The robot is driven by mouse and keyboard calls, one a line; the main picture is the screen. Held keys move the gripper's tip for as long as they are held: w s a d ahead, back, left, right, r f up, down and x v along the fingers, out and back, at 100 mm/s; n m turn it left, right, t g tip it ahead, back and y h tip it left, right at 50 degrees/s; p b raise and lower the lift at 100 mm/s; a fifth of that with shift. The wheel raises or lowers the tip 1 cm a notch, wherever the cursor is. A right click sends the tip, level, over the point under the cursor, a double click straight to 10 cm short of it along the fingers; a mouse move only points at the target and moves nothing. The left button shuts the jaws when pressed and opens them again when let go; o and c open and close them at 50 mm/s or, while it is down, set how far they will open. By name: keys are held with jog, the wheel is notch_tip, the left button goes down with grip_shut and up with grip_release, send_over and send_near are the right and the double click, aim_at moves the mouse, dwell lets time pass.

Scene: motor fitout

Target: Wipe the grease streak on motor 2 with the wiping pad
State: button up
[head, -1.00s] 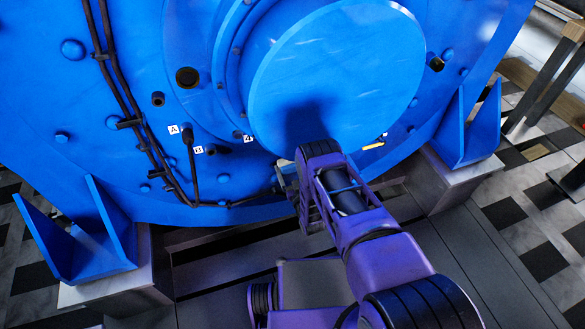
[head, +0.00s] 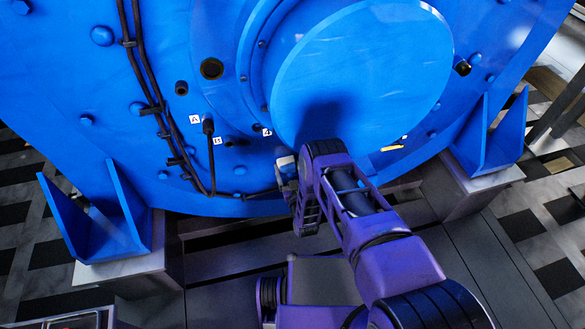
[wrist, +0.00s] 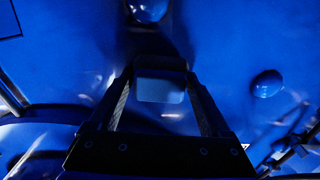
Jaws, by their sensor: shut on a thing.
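The big blue motor (head: 360,80) fills the upper head view, with a round front cover. Its blue face (wrist: 230,50) also fills the wrist view. No number marking it as motor 2 is readable. My gripper (wrist: 160,85) is shut on the wiping pad (wrist: 160,90), a small block that looks grey-blue in the shade. In the head view my gripper (head: 284,168) is at the motor's lower face, partly hidden by my wrist. I cannot tell whether the pad touches the surface. I cannot make out a grease streak; shadows and glints cover the face near the pad.
Black cables (head: 150,85) run down the motor's left side. Small tags (head: 194,119) mark ports there. A bolt head (wrist: 267,83) sticks out right of my gripper. Blue brackets (head: 100,215) (head: 490,140) stand on plinths either side. A yellow strip (head: 391,148) is at the cover's lower right.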

jog(key=shift+r, duration=0.35)
jog(key=shift+w+d, duration=1.6)
jog(key=shift+d, duration=3.65)
jog(key=s+a, duration=0.2)
jog(key=a, duration=0.5)
jog(key=shift+a+f, duration=0.15)
jog(key=shift+s+a, duration=0.3)
jog(key=shift+a, duration=0.5)
jog(key=shift+s+a, duration=0.3)
jog(key=shift+a, duration=0.5)
jog(key=shift+s+d, duration=0.1)
